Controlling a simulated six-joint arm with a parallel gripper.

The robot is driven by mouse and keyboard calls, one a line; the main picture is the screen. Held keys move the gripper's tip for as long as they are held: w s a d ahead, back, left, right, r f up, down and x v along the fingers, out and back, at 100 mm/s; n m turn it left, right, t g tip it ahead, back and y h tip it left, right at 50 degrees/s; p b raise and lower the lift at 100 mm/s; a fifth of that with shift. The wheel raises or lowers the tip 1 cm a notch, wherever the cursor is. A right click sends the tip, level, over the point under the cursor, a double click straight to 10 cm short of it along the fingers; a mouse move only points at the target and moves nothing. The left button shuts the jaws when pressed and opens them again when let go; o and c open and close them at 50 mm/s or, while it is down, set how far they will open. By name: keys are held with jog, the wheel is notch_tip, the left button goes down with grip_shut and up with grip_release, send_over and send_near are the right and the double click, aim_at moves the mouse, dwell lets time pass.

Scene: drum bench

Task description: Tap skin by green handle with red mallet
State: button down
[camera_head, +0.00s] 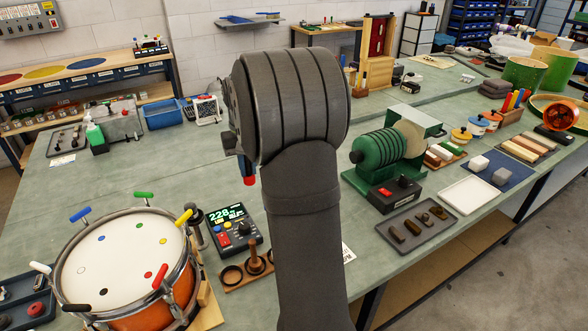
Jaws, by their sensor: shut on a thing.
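The drum (125,262) stands at the front left, with a pale skin, a metal rim and an orange shell. A green handle (144,195) sticks out at its far rim, with a green dot (139,225) on the skin near it. My gripper (244,168) is mostly hidden behind my dark grey arm, to the right of the drum and apart from it. A red mallet (249,181) shows only as a small red end below the gripper, which is shut on it. The rest of the mallet is hidden.
Other handles ring the drum: blue (80,214), yellow (184,216), white (40,268), red (160,277) and black (76,307). A meter box (234,227) with a lit display stands right of the drum.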

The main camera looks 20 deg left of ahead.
jog(key=s+a+r+n, duration=0.3)
jog(key=s+a+n, duration=0.2)
jog(key=s+a, duration=0.55)
jog(key=s+a+r+n, duration=0.3)
jog(key=s+a+n, duration=0.2)
jog(key=s+a, duration=0.55)
jog(key=f, duration=0.2)
jog(key=s+d+f, duration=0.1)
jog(key=f, duration=0.3)
jog(key=shift+s+d+f, duration=0.15)
jog(key=shift+s+d, duration=0.1)
notch_tip(320, 180, up, 5)
jog(key=shift+r, duration=0.2)
dwell(0.7)
